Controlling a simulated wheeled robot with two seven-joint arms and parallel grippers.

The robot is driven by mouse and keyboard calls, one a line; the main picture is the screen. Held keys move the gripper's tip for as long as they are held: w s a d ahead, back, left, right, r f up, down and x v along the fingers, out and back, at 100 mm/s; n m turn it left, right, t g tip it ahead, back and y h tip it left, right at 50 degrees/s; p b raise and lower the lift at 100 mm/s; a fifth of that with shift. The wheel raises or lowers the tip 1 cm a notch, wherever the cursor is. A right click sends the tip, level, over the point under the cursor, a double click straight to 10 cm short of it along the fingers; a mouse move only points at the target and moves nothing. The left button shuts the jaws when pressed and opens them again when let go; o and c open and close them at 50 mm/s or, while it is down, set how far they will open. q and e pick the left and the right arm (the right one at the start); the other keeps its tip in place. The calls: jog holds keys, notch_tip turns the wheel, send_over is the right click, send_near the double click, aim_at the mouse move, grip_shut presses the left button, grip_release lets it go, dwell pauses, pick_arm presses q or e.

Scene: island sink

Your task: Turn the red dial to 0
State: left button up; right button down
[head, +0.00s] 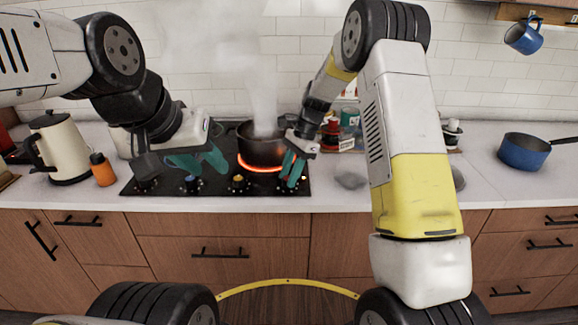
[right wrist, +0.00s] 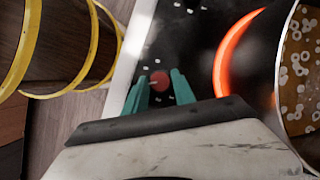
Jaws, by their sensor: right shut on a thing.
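The red dial (right wrist: 158,80) shows in the right wrist view on the black cooktop (right wrist: 195,25), between the teal fingers of my right gripper (right wrist: 160,88). My right gripper is shut on it. In the head view my right gripper (head: 291,170) is at the cooktop's front right corner, beside the pot, and its fingers mostly hide the dial. I cannot read the dial's setting. My left gripper (head: 199,163) is open and empty above the left part of the cooktop.
A steaming pot (head: 262,149) stands on a glowing orange burner (head: 260,169), close beside my right gripper. A kettle (head: 60,148) and orange bottle (head: 102,170) stand left; a blue pan (head: 523,152) stands right.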

jog(key=n+h, duration=0.1)
jog(key=n, duration=0.2)
jog(key=n+g+h, duration=0.1)
jog(key=n, duration=0.3)
jog(key=shift+w+a+g, duration=0.15)
jog(key=shift+w+g, duration=0.05)
jog(key=shift+g, duration=0.1)
jog(key=n+h, duration=0.1)
jog(key=n, duration=0.3)
jog(key=shift+a+h, duration=0.1)
jog(key=shift+h, duration=0.3)
jog(key=n+h, duration=0.1)
jog(key=n, duration=0.2)
jog(key=shift+a+n, duration=0.1)
jog(key=shift+n, duration=0.2)
jog(key=n+h, duration=0.1)
jog(key=n, duration=0.2)
jog(key=shift+s+a+n+h, duration=0.1)
jog(key=shift+n+h, duration=0.2)
jog(key=n, duration=0.2)
jog(key=n+t+h, duration=0.1)
jog(key=n, duration=0.1)
jog(key=shift+s+a+n+t, duration=0.1)
jog(key=shift+n+t, duration=0.2)
jog(key=n+t, duration=0.1)
jog(key=n, duration=0.2)
jog(key=n+t+h, duration=0.1)
jog(key=n, duration=0.2)
jog(key=shift+s+n, duration=0.15)
jog(key=shift+n, duration=0.15)
